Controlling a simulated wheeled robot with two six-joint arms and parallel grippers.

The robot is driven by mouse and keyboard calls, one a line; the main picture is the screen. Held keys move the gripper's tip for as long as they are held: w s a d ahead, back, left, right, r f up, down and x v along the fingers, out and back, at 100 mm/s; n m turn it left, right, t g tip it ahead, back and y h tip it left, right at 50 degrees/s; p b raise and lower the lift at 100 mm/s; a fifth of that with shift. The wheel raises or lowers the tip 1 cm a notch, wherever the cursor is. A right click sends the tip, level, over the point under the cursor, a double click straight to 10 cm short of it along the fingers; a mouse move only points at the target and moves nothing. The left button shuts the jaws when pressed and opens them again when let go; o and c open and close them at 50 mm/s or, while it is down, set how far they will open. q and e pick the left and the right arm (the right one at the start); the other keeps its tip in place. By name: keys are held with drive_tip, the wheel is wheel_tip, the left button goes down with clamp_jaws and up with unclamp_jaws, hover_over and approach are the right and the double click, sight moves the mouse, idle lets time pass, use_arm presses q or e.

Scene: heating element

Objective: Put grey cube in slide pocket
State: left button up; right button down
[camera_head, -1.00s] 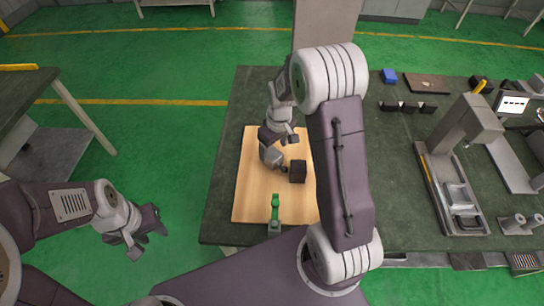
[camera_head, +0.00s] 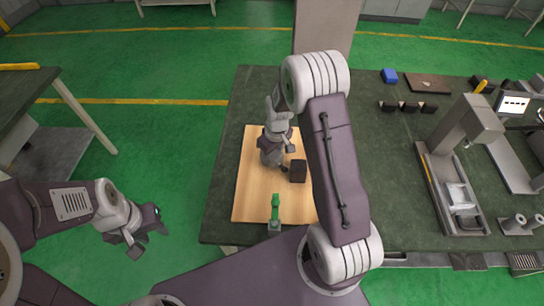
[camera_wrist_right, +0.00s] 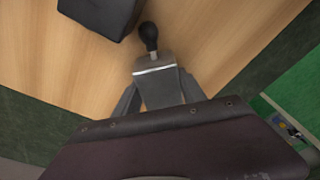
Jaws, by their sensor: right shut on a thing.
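My right gripper (camera_head: 270,163) points down over the wooden board (camera_head: 248,197). In the right wrist view its fingers (camera_wrist_right: 160,92) are shut on a grey block-like piece (camera_wrist_right: 158,82) with a white line across it. A black rounded knob (camera_wrist_right: 148,37) shows just beyond this piece; I cannot tell whether they are joined. A dark block (camera_head: 298,171) stands on the board just right of the gripper, and its edge shows in the wrist view (camera_wrist_right: 95,14). I cannot make out a slide pocket or a separate grey cube. My left gripper (camera_head: 148,232) is open and empty, left of the table.
A green-handled clamp (camera_head: 275,206) stands at the board's front edge. The board's left part is clear.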

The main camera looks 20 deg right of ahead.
wheel_tip(320, 180, up, 10)
drive_tip(key=shift+f+p, duration=0.1)
drive_tip(key=shift+p, duration=0.25)
drive_tip(key=shift+w, duration=0.1)
idle(0.4)
